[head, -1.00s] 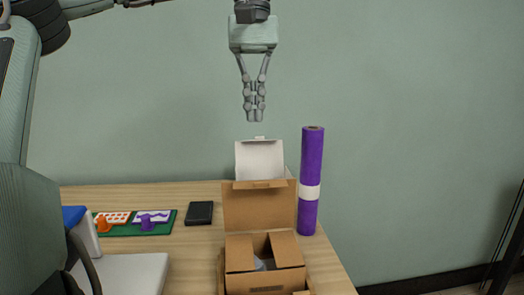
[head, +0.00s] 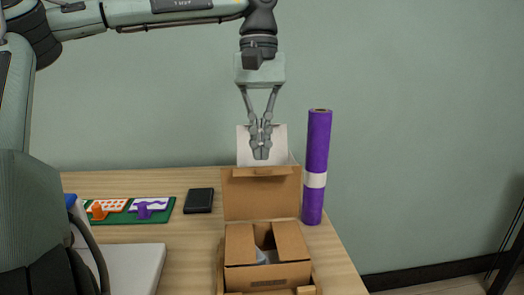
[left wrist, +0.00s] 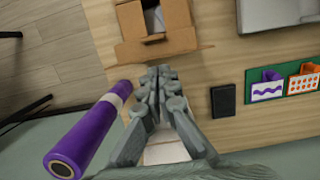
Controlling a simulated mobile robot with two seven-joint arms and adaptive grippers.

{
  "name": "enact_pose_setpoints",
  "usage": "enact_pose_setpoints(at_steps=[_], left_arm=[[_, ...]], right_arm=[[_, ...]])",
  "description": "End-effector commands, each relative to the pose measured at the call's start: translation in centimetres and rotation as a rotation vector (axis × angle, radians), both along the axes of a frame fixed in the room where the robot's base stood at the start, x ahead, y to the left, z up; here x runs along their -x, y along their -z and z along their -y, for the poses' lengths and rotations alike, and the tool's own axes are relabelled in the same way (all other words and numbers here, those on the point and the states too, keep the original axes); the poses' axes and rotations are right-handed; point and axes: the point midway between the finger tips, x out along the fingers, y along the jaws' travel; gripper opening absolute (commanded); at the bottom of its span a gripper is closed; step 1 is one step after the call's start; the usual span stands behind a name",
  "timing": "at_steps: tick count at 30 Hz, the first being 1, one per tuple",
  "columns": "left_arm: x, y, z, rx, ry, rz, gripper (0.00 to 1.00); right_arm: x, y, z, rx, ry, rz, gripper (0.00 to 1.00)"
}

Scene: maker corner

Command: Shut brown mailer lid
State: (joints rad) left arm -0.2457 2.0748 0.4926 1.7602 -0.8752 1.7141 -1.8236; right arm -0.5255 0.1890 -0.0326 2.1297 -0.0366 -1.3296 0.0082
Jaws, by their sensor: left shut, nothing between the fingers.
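The brown mailer (head: 232,284) stands open at the front of the table. Its lid (head: 262,200) stands upright at the back of the box. A brown carton (head: 285,242) with flaps parted over something greyish sits in the mailer. In the left wrist view the lid (left wrist: 190,50) shows nearly edge-on below the carton. My left gripper (head: 261,152) points down, shut and empty, above and apparently behind the lid's top edge, in front of a white panel in the head view. In the left wrist view its fingers (left wrist: 160,80) point toward the lid. My right gripper is not in view.
A purple roll (head: 316,165) stands upright just right of the lid. The white panel (head: 244,148) is behind the lid. A black box (head: 199,201), a green board (head: 122,218) with orange and purple pieces, and a pale flat object (head: 135,268) lie to the left.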

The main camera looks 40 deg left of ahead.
Motion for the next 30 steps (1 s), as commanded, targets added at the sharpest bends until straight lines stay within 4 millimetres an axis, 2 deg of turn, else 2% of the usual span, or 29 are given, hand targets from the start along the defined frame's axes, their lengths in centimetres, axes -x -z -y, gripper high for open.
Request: enact_pose_setpoints(at_steps=[7, 23, 30], left_arm=[[1.4, 0.0, 1.8, 0.001, 0.0, 0.002, 0.0], [1.6, 0.1, 2.0, -0.024, 0.001, 0.021, 0.0], [1.7, 0.2, 2.1, -0.097, 0.001, 0.078, 0.0]], right_arm=[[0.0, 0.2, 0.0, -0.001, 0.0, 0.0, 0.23], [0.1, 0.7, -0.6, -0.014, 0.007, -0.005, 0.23], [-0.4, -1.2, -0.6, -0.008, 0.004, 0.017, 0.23]])
